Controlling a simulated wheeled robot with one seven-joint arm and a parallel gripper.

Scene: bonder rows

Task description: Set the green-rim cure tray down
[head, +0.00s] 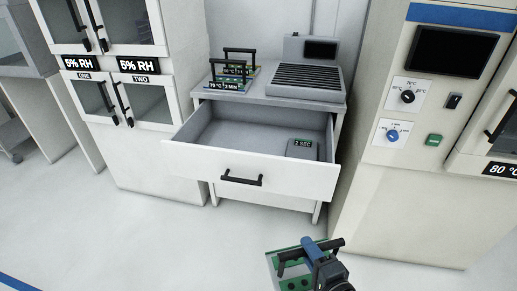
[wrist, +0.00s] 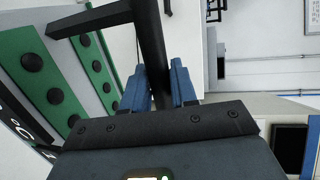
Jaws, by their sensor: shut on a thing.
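The green-rim cure tray (head: 290,283) is at the bottom of the head view, in front of the open drawer. It has a green edge with dark round spots and a black bar handle. My gripper (head: 316,251) is shut on that handle. In the wrist view the handle passes between my blue fingers (wrist: 160,85), and the tray (wrist: 80,75) is to their left, tilted in the picture. Part of the tray is hidden by my gripper and cut off by the frame edge.
A white drawer (head: 262,179) stands open, with a grey block marked "2 SEC" (head: 303,148) inside. Two handled trays (head: 232,84) and a grey ribbed device (head: 307,78) stand on the cabinet top. "5% RH" cabinets are left; a control panel (head: 412,112) is right.

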